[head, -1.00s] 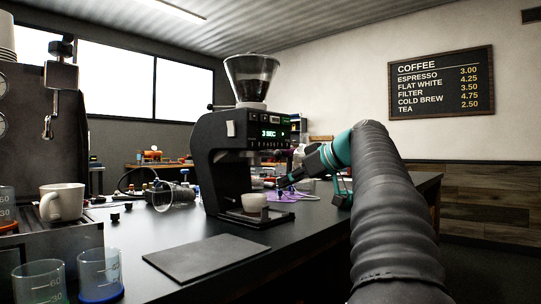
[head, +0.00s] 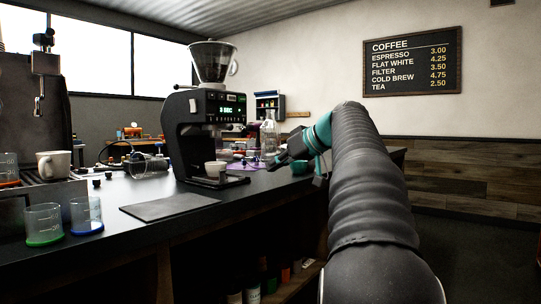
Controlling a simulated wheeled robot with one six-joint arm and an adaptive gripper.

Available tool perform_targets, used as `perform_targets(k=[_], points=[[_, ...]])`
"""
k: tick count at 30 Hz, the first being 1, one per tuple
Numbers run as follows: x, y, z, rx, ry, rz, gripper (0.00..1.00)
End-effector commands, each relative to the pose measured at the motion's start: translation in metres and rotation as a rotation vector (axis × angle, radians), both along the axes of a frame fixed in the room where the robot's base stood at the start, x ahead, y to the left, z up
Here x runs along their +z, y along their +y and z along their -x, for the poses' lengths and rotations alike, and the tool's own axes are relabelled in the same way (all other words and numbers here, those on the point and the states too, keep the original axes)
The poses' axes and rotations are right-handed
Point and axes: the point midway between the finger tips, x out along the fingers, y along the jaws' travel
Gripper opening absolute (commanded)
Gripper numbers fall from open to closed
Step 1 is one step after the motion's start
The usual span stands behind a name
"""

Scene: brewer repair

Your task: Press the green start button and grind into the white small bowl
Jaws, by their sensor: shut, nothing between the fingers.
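The black coffee grinder (head: 186,131) with a clear hopper (head: 213,66) stands on the dark counter. Its green-lit display (head: 226,110) seems to read 3 SEC. The green start button cannot be told apart from the small marks on the front panel. The white small bowl (head: 215,169) stands upright under the spout, on the grinder's base. My gripper (head: 272,164) is shut and empty, to the right of the grinder and apart from it, about level with the bowl in the picture. Its fingertips point left and are small and dark in this view.
A dark flat mat (head: 170,206) lies in front of the grinder. Two beakers (head: 43,224) and an espresso machine (head: 27,115) with a white mug (head: 54,164) are at left. A glass bottle (head: 270,136) stands behind my gripper. Bottles sit on a shelf (head: 290,286) below the counter.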

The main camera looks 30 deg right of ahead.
Motion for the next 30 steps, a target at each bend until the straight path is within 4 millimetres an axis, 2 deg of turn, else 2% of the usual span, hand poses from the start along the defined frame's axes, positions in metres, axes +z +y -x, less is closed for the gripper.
perform_targets(k=[10,16,20,23,30], points=[[-0.075,-0.001,0.005,-0.214,0.210,-0.140,0.00],[-0.129,0.016,0.025,-0.339,0.347,-0.182,0.00],[-0.177,0.046,0.054,-0.424,0.458,-0.182,0.00],[-0.213,0.078,0.084,-0.469,0.532,-0.152,0.00],[-0.291,0.159,0.170,-0.469,0.631,-0.010,0.00]])
